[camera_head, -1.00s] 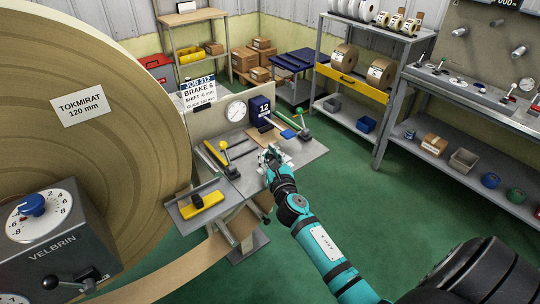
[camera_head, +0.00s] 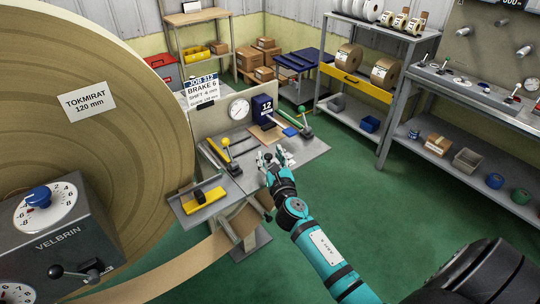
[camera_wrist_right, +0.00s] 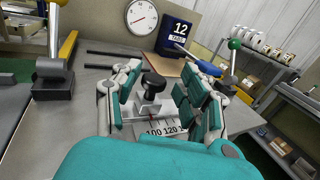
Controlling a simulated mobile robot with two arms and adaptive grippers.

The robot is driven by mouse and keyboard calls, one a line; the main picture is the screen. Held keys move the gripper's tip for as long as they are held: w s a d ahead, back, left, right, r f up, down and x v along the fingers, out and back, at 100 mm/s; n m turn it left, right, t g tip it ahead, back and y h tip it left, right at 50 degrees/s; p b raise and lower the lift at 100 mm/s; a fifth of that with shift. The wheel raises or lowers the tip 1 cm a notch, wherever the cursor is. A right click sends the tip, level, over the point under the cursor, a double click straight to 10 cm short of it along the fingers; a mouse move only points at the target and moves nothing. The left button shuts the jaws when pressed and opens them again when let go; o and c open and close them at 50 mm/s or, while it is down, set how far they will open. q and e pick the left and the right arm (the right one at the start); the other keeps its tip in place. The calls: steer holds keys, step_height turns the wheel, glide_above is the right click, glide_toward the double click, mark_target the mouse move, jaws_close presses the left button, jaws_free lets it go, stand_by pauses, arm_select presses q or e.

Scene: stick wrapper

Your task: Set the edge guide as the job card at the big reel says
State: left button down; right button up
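The job card (camera_head: 201,88) stands by the big reel (camera_head: 100,145). It reads JOB 312, BRAKE 6 and a SHIFT line that looks like -6 mm; its last line, GUIDE, is too small to read surely. The edge guide's black knob (camera_wrist_right: 153,83) sits on a metal block (camera_wrist_right: 150,104) above a scale (camera_wrist_right: 165,127) showing 100 and 120. My right gripper (camera_head: 274,158) is at the bench's front. In the wrist view its open fingers (camera_wrist_right: 158,92) stand on both sides of the knob, with visible gaps. The guide's exact setting cannot be told. My left gripper is not in view.
Green floor is clear at right.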

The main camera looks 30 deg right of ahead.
steer(key=shift+w+a, duration=0.1)
steer(key=shift+w, duration=0.2)
steer(key=v, duration=1.2)
steer(key=s+a+f+m+g+y, duration=0.1)
steer(key=s+a+f+m+g, duration=0.25)
steer(key=f, duration=0.85)
steer(key=s+f+m+g+y, duration=0.2)
steer(key=s+f+m, duration=0.35)
steer(key=f, duration=0.65)
steer(key=s+a+f+m+g+y, duration=0.1)
steer(key=s+a+f+m+g, duration=0.3)
steer(key=f, duration=0.8)
steer(key=s+f+m+g, duration=0.2)
steer(key=s+f+m, duration=0.3)
steer(key=s, duration=0.4)
steer(key=s+f+m+g+y, duration=0.1)
steer(key=s+f+m+g, duration=0.1)
steer(key=s+f+m, duration=0.4)
steer(key=s+f+m+g, duration=0.2)
steer(key=s+f+m, duration=0.3)
steer(key=s, duration=0.8)
steer(key=shift+s+a+f+m+g+y, duration=0.3)
steer(key=shift+s+a+f+m+g, duration=0.05)
steer(key=shift+a+m, duration=0.15)
